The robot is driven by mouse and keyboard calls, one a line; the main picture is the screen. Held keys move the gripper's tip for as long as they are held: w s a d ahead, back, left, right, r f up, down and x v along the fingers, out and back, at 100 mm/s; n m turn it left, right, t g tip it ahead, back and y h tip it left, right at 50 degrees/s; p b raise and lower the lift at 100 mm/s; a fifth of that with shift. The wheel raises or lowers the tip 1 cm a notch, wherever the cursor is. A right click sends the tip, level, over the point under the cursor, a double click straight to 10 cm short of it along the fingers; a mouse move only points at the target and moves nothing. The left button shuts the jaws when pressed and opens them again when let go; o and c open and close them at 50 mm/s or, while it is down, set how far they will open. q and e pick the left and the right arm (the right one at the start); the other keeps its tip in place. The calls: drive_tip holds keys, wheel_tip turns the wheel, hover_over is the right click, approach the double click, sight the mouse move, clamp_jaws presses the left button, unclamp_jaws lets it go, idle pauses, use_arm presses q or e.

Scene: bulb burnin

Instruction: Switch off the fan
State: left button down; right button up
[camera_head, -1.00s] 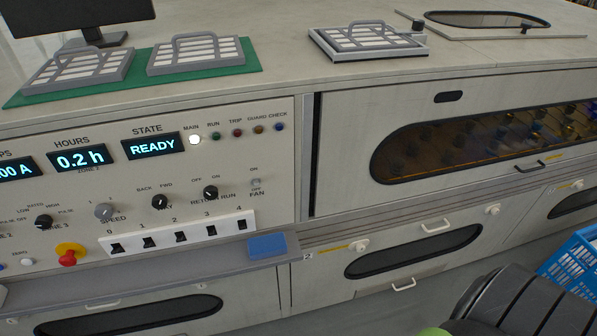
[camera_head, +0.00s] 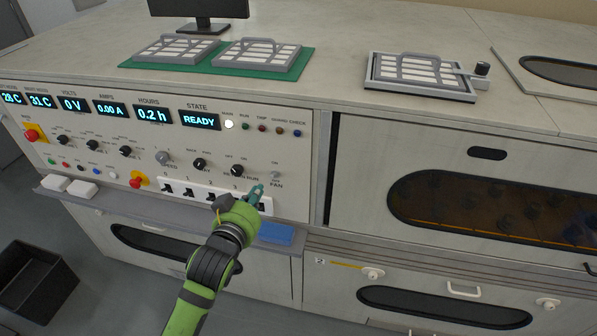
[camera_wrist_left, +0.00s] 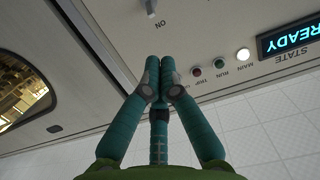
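The fan switch (camera_head: 276,175) is a small grey toggle at the right end of the control panel, between an ON label above and the FAN label below. I cannot tell which way its lever points. It also shows at the top edge of the left wrist view (camera_wrist_left: 151,8), where the picture is upside down and its ON label is readable. My left gripper (camera_head: 258,189) is in front of the panel, just left of and below the switch. In the left wrist view its teal fingers (camera_wrist_left: 160,64) are together, with nothing between them, apart from the switch. My right gripper is out of view.
Rotary knobs (camera_head: 237,170) and a white strip of black rocker switches (camera_head: 188,191) lie left of the fan switch, partly behind my gripper. A blue block (camera_head: 276,233) rests on the ledge below. Indicator lamps (camera_head: 262,127) sit above.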

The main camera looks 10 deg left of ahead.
sight(273, 164)
use_arm(q)
drive_tip(key=w, duration=0.3)
drive_tip(key=w+f+p, duration=0.1)
drive_tip(key=w, duration=0.6)
drive_tip(key=shift+f, duration=0.4)
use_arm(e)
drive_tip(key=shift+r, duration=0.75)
use_arm(q)
drive_tip(key=shift+s, duration=0.1)
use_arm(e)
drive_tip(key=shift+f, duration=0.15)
